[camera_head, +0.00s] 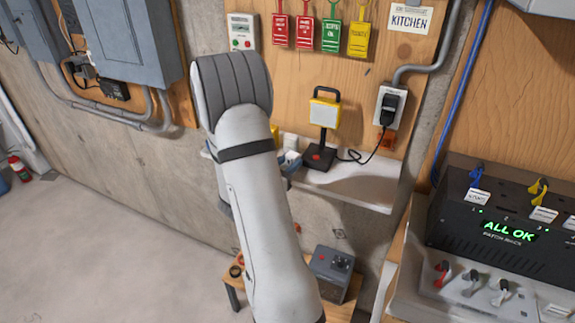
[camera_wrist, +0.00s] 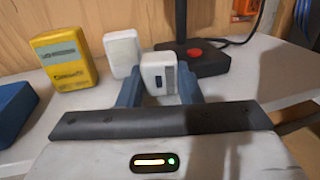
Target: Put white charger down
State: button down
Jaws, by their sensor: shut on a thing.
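My gripper (camera_wrist: 159,92) is shut on a white charger (camera_wrist: 158,72), a small white block with a dark slot and a grey strip on its face. The blue fingers press its left and right sides. It is over or on the white shelf (camera_wrist: 255,77); whether its bottom touches the shelf is hidden by the gripper. A second white block (camera_wrist: 122,50) stands upright on the shelf just behind and left of it. In the head view my arm hides most of the gripper and the left part of the shelf (camera_head: 355,188).
A yellow box (camera_wrist: 65,60) stands left of the white blocks, and a blue block (camera_wrist: 14,108) lies at far left. A black lamp base with a red button (camera_wrist: 195,58) is close on the right. Bare shelf lies right of the lamp, crossed behind by its cord.

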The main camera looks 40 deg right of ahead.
jog(key=shift+f, duration=0.35)
jog(key=shift+f, duration=0.15)
jog(key=shift+f+b, duration=0.15)
jog(key=shift+b, duration=0.15)
jog(key=c, duration=1)
grip_release()
